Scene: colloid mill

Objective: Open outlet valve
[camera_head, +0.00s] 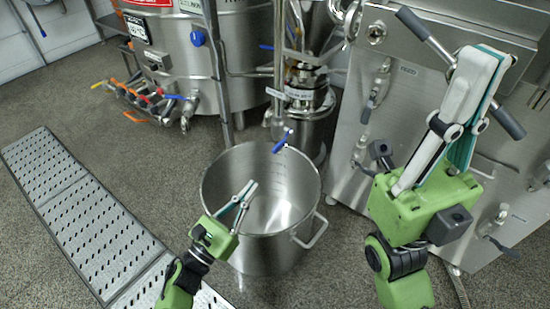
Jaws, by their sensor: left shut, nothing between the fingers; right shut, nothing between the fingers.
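A blue valve handle (282,141) shows at the outlet of the steel colloid mill (307,105), just above the back rim of a big steel pot (262,205). Another blue handle (268,47) is higher up beside the mill's vertical pipe. I cannot tell from this view how far the outlet valve is turned. My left gripper (250,188) is shut and empty over the pot's front left side, apart from the blue handle and nearer to me. My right gripper (492,58) is shut and empty, raised at the right in front of a steel cabinet.
The steel cabinet (345,130) with dark bar handles fills the right side. A large steel tank (180,60) with coloured valve levers (150,97) stands at the back left. Perforated metal plates (75,205) lie on the left floor. The floor between plates and pot is free.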

